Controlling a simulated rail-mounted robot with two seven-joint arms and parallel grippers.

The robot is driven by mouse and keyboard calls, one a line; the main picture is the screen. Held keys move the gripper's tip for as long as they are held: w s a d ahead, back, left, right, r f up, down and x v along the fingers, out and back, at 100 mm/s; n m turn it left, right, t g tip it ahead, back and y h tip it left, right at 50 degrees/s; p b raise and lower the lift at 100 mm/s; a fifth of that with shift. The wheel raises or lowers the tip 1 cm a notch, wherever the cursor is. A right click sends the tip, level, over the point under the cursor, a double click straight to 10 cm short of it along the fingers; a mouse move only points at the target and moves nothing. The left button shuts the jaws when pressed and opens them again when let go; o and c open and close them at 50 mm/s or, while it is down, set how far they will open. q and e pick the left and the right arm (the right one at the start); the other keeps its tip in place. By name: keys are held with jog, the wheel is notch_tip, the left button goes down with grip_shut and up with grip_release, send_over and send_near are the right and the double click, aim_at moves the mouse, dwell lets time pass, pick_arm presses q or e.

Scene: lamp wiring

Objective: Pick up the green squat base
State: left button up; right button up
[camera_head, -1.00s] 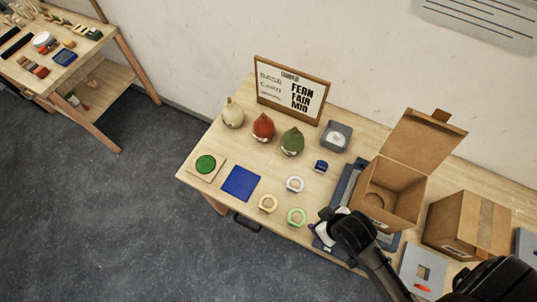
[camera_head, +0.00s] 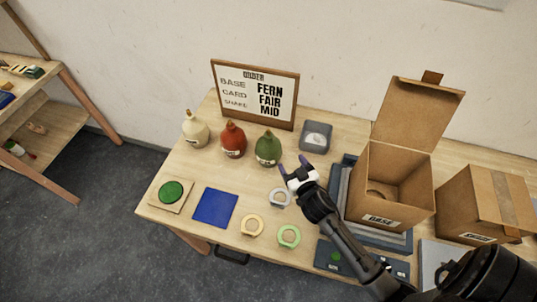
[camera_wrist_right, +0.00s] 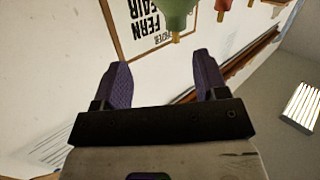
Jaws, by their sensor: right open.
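The green squat base (camera_head: 268,148) stands upright on the table, at the right end of a row with a red base (camera_head: 233,139) and a cream base (camera_head: 195,129). My right gripper (camera_head: 294,167) is open and empty, just right of the green base and apart from it in the picture. In the right wrist view, my open purple fingers (camera_wrist_right: 163,75) point toward part of the green base (camera_wrist_right: 178,12), which shows upside down at the top edge. My left gripper is not in view.
An order sign (camera_head: 255,93) stands behind the bases, with a grey box (camera_head: 315,137) to its right. An open carton (camera_head: 392,180) stands right of my arm. Rings, including a white one (camera_head: 280,198), a blue mat (camera_head: 215,207) and a green disc (camera_head: 171,191) lie in front.

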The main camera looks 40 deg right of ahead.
aim_at(270, 135)
jog(key=shift+t+y, duration=0.8)
jog(key=w, duration=0.3)
jog(key=w+r, duration=0.1)
jog(key=w, duration=0.5)
jog(key=shift+d+r, duration=0.1)
jog(key=shift+r, duration=0.05)
jog(key=shift+w+d, duration=0.25)
jog(key=shift+w, duration=0.55)
jog(key=shift+w+d, duration=0.2)
jog(key=shift+w, duration=0.65)
jog(key=shift+w+d, duration=0.25)
jog(key=shift+w, duration=0.55)
jog(key=shift+c, duration=0.2)
jog(key=c, duration=0.9)
jog(key=shift+r, duration=0.1)
jog(key=shift+c, duration=0.6)
jog(key=shift+r+p, duration=0.1)
jog(key=shift+p, duration=0.25)
